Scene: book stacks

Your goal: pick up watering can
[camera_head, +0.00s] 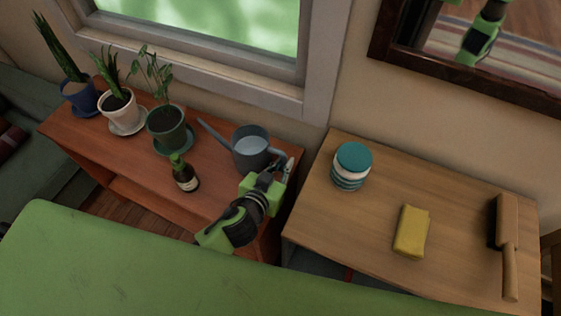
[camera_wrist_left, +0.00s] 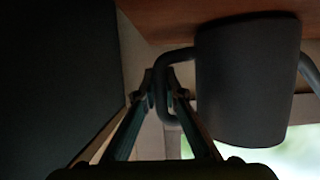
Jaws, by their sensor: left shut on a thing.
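The grey watering can (camera_head: 251,148) stands on the reddish wooden shelf (camera_head: 215,194) near its right end, with its spout pointing to the upper left. In the left wrist view the can (camera_wrist_left: 248,80) fills the right half and its loop handle shows on its left side. My left gripper (camera_head: 284,171) is at the can's right side. In the left wrist view its two fingers (camera_wrist_left: 162,88) are closed around the handle. The shelf and can appear inverted there. My right gripper does not show.
Several potted plants, including a green pot (camera_head: 168,131), stand left of the can. A dark bottle (camera_head: 185,176) is in front of it. A wooden table (camera_head: 378,204) at right holds a striped jar (camera_head: 351,167), a yellow block (camera_head: 411,232) and a brush (camera_head: 506,245). A green surface (camera_head: 130,262) lies in front.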

